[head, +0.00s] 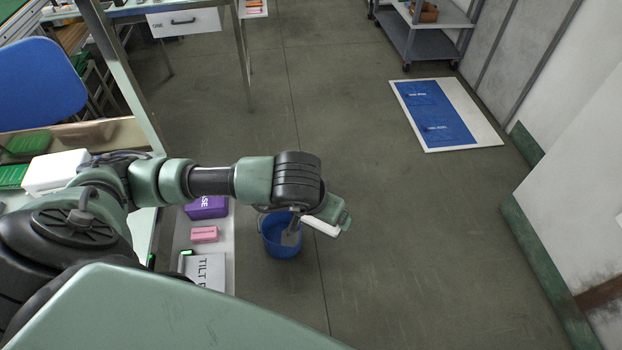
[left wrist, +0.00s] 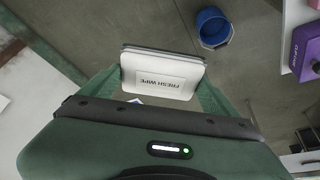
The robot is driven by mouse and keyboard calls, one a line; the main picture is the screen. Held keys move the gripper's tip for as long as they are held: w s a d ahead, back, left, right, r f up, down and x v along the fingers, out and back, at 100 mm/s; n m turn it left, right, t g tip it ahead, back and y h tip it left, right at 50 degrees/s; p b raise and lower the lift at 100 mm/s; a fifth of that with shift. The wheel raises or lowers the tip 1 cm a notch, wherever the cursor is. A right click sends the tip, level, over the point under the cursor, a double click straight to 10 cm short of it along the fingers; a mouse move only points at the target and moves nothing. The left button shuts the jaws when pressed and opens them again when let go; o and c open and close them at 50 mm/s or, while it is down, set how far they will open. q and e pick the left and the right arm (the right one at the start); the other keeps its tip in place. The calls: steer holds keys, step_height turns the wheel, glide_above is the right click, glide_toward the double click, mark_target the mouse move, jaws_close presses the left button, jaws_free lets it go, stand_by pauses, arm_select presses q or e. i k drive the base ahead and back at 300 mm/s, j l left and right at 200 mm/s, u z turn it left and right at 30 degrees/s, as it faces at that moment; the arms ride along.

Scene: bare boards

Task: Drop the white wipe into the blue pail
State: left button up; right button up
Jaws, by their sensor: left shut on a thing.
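The white wipe (left wrist: 162,73), a flat pack labelled "FRESH WIPE", is between the fingers of my left gripper (left wrist: 160,90) in the left wrist view. In the head view the wipe (head: 321,226) shows as a white edge below my left gripper (head: 330,216), which is shut on it. The blue pail (head: 279,243) stands on the floor just left of and below the gripper, partly covered by the wrist. In the left wrist view the pail (left wrist: 213,27) is at the upper right, apart from the wipe. My right gripper is not in view.
A purple box (head: 206,208), a pink item (head: 204,234) and a white "TILT" panel (head: 205,273) are on a low grey surface left of the pail. A blue-and-white board (head: 436,116) lies on the floor at the upper right. Floor right of the pail is clear.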

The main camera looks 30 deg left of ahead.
mark_target(279, 238)
steer(key=i+l+u, duration=0.1)
steer(key=i+u, duration=0.35)
steer(key=i+l+u, duration=0.25)
steer(key=i+u, duration=0.25)
steer(key=i+l+u, duration=0.45)
steer(key=k, duration=0.1)
